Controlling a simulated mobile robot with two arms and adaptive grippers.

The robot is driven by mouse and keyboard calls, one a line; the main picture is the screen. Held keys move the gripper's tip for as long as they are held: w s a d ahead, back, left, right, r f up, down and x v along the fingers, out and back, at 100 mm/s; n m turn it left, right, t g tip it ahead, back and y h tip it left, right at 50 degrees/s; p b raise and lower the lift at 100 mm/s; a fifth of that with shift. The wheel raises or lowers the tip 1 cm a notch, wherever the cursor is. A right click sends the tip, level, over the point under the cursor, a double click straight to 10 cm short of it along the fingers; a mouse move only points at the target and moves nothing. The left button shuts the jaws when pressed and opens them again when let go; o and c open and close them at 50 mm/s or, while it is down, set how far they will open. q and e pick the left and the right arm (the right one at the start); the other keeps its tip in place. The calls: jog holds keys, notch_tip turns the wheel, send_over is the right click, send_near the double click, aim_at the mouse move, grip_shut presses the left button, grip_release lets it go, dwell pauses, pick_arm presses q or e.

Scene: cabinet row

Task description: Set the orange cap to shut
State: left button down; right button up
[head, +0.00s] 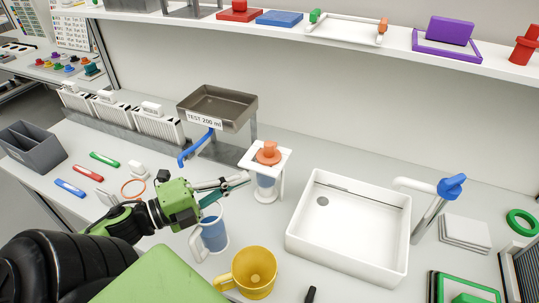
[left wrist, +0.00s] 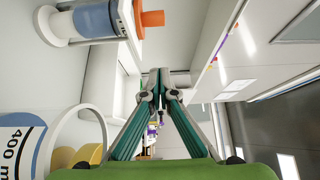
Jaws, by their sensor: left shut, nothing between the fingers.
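The orange cap (head: 268,153) sits on top of a white stand (head: 266,193) with a bluish container under its plate. In the left wrist view the orange cap (left wrist: 152,18) shows at the top, sideways, beside the blue container (left wrist: 95,19). My left gripper (head: 246,178) is shut and empty. Its fingertips are just left of the stand and lower than the cap, apart from the cap as far as I can tell. In the left wrist view its closed fingertips (left wrist: 161,75) point toward the wall. My right gripper is not in view.
A blue mug (head: 213,236) stands under my left gripper, and a yellow mug (head: 248,272) stands nearer. A white sink basin (head: 300,245) is right of the stand. A grey tank (head: 235,121) with a blue lever (head: 196,146) stands behind. A shelf (head: 285,25) runs above.

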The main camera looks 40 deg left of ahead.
aim_at(268, 163)
pick_arm(q)
jog(key=w, duration=0.7)
jog(key=w+d+p, duration=0.1)
jog(key=w, duration=0.2)
jog(key=shift+w, duration=0.35)
jog(key=shift+a, duration=0.35)
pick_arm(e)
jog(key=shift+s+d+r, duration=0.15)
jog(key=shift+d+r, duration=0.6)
